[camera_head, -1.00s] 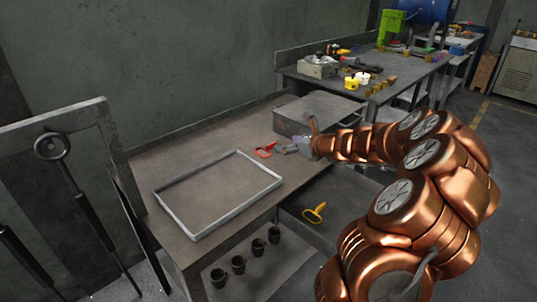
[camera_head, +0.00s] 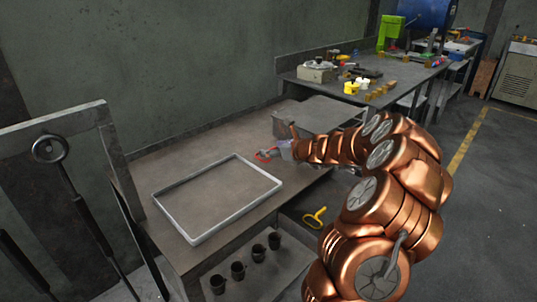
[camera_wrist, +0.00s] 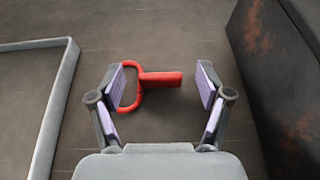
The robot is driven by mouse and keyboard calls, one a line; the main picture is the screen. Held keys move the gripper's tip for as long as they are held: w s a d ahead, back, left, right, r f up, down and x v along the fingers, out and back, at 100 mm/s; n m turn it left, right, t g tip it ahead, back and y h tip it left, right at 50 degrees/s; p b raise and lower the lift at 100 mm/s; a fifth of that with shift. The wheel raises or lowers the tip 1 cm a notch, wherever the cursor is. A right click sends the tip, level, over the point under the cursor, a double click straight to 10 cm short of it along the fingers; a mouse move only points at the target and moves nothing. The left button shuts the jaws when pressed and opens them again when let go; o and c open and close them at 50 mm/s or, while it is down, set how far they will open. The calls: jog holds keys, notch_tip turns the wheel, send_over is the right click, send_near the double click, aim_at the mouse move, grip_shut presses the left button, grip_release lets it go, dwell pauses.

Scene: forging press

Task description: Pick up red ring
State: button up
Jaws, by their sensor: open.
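The red ring (camera_wrist: 133,90) lies on the workbench (camera_head: 150,166), with a flat red handle (camera_wrist: 162,79) on its right side in the wrist view. In the head view the red ring (camera_head: 264,155) shows small, partly hidden by my gripper (camera_head: 276,150). In the wrist view my gripper (camera_wrist: 160,84) is open. Its two fingers stand to either side of the red piece, the ring near the left finger and the handle's end short of the right one. I see no clear contact with it.
A grey-rimmed tray (camera_head: 236,218) stands on the bench to the left. A dark metal box (camera_head: 290,122) stands close on the right. A yellow-handled piece (camera_head: 315,216) and several dark cups (camera_head: 238,270) lie lower down.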

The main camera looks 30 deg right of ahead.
jog(key=shift+c, duration=0.2)
jog(key=c, duration=1.2)
